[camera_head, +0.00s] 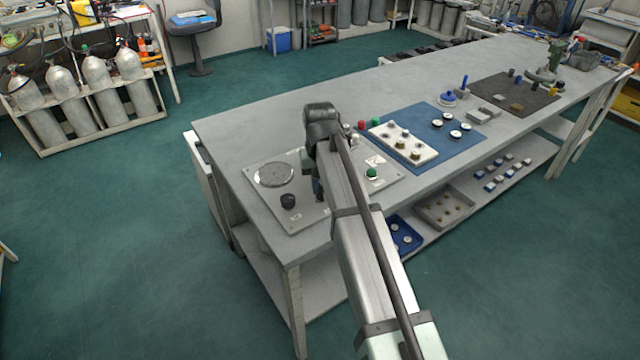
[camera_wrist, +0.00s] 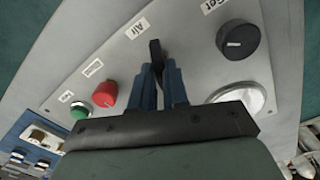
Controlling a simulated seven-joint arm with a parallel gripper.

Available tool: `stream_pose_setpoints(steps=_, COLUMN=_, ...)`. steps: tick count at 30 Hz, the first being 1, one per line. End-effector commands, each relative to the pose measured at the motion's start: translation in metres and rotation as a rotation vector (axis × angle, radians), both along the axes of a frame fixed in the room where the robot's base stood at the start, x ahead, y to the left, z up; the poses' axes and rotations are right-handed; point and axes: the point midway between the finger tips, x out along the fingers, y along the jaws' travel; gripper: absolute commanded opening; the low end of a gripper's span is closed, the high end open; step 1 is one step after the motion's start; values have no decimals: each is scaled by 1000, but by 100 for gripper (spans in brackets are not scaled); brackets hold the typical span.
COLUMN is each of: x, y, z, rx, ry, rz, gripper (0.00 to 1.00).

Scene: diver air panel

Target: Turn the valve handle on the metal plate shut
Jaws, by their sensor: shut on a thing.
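The metal plate (camera_head: 308,216) lies on the near end of the grey bench, and it fills most of the wrist view (camera_wrist: 195,45). The black valve handle (camera_wrist: 155,47) stands by the "Air" label in the wrist view. My gripper (camera_wrist: 161,72) has its blue fingers closed on the handle, one on each side. In the head view my gripper (camera_head: 318,188) is low over the plate, mostly behind my arm, and the handle is hidden there. The handle's base is partly hidden by the fingers.
The plate also carries a black knob (camera_wrist: 238,39) marked "Set", a round white gauge (camera_wrist: 240,98), a red knob (camera_wrist: 105,94) and a green knob (camera_wrist: 80,112). A blue mat (camera_head: 425,117) with parts lies farther along the bench.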

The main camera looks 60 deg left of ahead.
Motion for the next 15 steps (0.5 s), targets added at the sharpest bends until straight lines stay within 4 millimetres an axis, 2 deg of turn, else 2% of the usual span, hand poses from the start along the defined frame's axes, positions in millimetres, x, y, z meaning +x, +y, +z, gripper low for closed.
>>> stream_pose_setpoints(steps=15, x=0, y=1, z=0, rx=1, ry=0, rz=-490, gripper=0)
